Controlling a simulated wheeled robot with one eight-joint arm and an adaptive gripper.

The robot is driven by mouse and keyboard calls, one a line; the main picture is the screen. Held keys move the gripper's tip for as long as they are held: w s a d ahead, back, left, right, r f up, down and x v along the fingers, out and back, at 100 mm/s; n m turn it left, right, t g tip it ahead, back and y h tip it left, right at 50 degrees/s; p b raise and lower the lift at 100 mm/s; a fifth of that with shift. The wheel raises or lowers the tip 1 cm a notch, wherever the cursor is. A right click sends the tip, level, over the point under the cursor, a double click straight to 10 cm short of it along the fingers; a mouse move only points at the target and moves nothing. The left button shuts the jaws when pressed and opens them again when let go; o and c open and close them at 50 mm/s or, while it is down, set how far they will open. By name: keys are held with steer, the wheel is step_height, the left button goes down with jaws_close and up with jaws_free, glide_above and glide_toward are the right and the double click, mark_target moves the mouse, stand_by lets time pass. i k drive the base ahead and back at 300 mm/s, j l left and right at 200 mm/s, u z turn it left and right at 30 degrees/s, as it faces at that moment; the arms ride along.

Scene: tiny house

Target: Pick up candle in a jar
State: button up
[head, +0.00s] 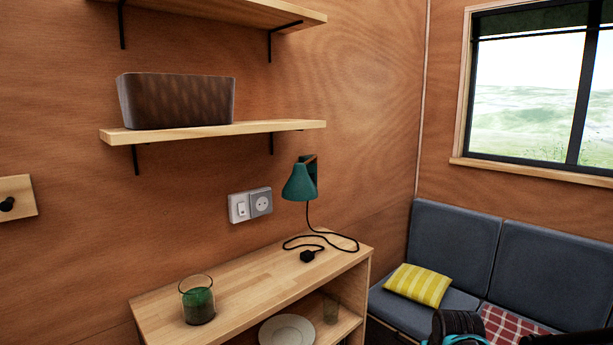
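The candle in a jar (197,300) is a clear glass with green contents. It stands upright on the left part of the light wooden cabinet top (250,277), near its front edge. My gripper's fingers do not show, and no gripper is near the jar. A dark shape with teal parts is cut off at the bottom right edge, well to the right of the jar; it looks like part of my arm.
A plate (287,331) and a drinking glass (331,308) are on the shelf below. A green lamp (301,184) is on the wall, its cord (320,236) lying on the cabinet top. A basket (177,101) sits on a wall shelf (215,131). A sofa (455,245) stands right.

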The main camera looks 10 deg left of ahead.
mark_target(197, 296)
steer(key=k+u, duration=0.35)
steer(key=k+j+u, duration=0.15)
steer(key=k+u, duration=0.2)
steer(key=i+l+u, duration=0.15)
steer(key=l+u, duration=0.2)
steer(key=i+l+u, duration=0.1)
steer(key=l+u, duration=0.45)
steer(key=u, duration=0.15)
steer(key=i, duration=0.05)
